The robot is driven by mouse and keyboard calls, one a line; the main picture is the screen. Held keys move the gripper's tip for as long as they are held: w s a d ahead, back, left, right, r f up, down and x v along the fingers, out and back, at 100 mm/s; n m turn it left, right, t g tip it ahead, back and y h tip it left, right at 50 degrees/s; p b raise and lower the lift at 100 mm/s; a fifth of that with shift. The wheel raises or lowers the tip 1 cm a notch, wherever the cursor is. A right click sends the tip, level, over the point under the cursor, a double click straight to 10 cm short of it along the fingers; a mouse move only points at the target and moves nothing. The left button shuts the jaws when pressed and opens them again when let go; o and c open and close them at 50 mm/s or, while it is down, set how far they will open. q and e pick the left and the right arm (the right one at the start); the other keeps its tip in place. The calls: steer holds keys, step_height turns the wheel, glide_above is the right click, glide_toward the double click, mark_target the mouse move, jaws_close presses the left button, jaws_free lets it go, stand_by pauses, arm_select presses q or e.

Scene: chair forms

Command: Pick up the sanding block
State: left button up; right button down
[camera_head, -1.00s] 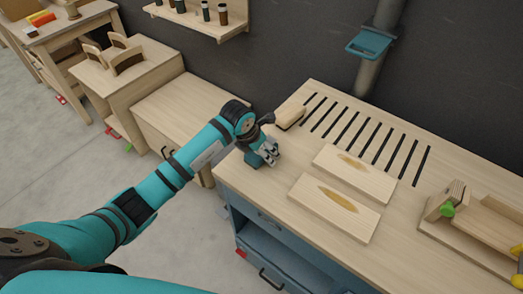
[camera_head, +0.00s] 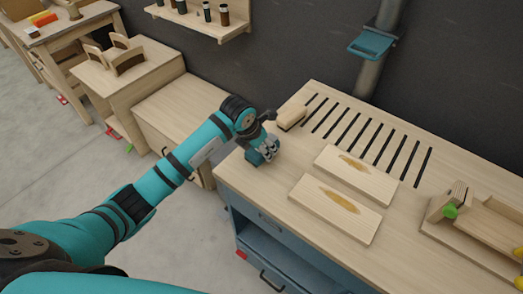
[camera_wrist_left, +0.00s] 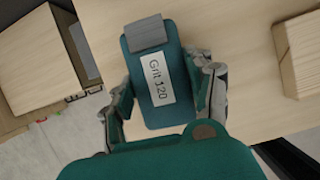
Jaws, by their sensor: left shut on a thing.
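The sanding block (camera_wrist_left: 157,73) is teal with a grey end and a white label reading "Grit 120" in the left wrist view. In the head view the sanding block (camera_head: 254,157) shows partly at the left end of the workbench, with the fingers over it. My left gripper (camera_head: 268,152) is shut on it; in the left wrist view the fingers of my left gripper (camera_wrist_left: 163,95) press on its two long sides. It appears to be still at the bench top; I cannot tell whether it touches. My right gripper is not in view.
The slotted workbench top (camera_head: 300,160) carries a pale wooden block (camera_head: 290,117) just behind the gripper and two stained boards (camera_head: 357,172), (camera_head: 335,207). A wooden jig (camera_head: 480,225) stands at the right. A lower wooden cabinet (camera_head: 190,105) is left of the bench.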

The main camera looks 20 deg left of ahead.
arm_select(q)
steer(key=shift+b+v, duration=0.55)
steer(key=shift+v, duration=0.5)
steer(key=s+d+b, duration=0.1)
steer(key=s, duration=0.3)
steer(key=s+d+r+b, duration=0.1)
steer(key=s+d, duration=0.1)
steer(key=s, duration=0.3)
steer(key=s+d+b, duration=0.1)
steer(key=s, duration=0.3)
steer(key=shift+s+d+r+b, duration=0.15)
steer(key=shift+s+r+b, duration=0.1)
steer(key=shift+s+b, duration=0.15)
steer(key=shift+s+d+r, duration=0.15)
steer(key=shift+s, duration=0.35)
